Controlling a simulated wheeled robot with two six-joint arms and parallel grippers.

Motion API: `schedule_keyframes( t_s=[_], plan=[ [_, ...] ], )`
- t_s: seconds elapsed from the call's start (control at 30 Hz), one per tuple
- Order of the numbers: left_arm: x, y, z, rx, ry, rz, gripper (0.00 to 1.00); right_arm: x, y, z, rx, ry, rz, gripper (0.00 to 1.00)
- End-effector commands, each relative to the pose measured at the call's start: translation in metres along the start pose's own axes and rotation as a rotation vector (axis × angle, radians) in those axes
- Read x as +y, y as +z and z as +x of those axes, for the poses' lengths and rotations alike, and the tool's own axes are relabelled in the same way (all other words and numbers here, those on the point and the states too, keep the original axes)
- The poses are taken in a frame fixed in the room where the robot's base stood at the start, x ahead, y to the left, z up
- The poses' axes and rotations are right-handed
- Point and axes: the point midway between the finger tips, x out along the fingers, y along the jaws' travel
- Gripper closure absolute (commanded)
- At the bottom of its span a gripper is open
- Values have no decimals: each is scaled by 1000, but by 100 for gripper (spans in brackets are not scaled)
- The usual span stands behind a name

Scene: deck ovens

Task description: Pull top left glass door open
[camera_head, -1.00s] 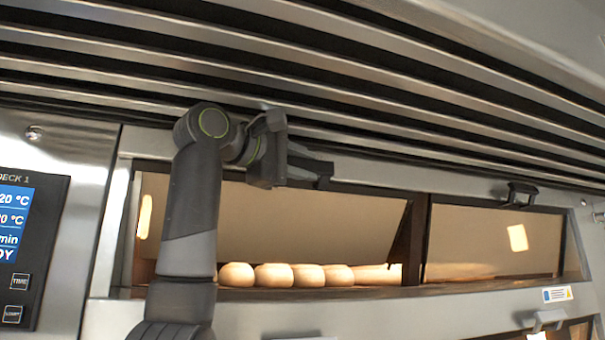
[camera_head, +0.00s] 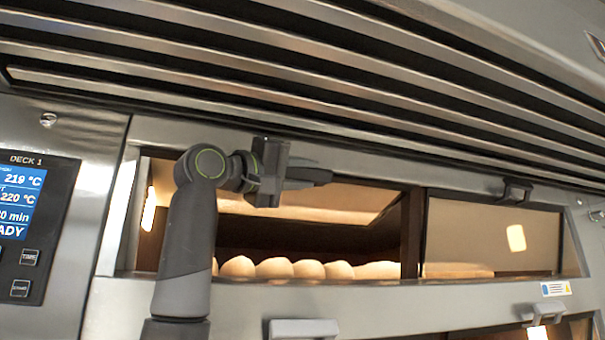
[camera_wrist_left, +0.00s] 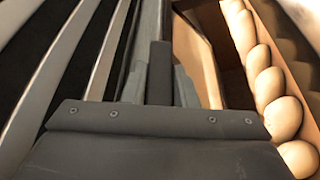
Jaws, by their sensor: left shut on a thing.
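The top left glass door (camera_head: 340,204) is a pale tan panel along the top of the left oven opening. It is tilted, with its lower edge well above the opening's sill, so the oven interior shows beneath it. My left gripper (camera_head: 305,176) is at the door's top edge, shut on its dark handle. In the left wrist view the dark handle bar (camera_wrist_left: 160,72) lies between the two grey fingers, and the tilted door (camera_wrist_left: 193,60) shows beside it. The gripper body hides part of the handle. My right gripper is not in view.
Several round loaves (camera_head: 275,268) sit in a row inside the opening. The right glass door (camera_head: 490,240) is closed, with its own handle (camera_head: 517,190). Metal slats (camera_head: 300,75) run close above. A control panel (camera_head: 35,225) is at left, and a lower handle (camera_head: 303,328) below.

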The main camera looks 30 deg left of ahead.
Motion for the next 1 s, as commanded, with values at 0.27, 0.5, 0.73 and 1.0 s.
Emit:
schedule_keyframes(
  t_s=[0.27, 0.5, 0.73, 1.0],
  plan=[
    [-1, 0, 0, -3, 2, 9, 100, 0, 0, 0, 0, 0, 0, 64],
    [-1, 0, 0, -3, 2, 8, 67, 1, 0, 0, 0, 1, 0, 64],
    [0, 0, 0, -1, 3, 8, 53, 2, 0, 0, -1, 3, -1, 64],
    [-2, 0, -8, 1, 4, 8, 53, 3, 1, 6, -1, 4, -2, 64]
  ],
)
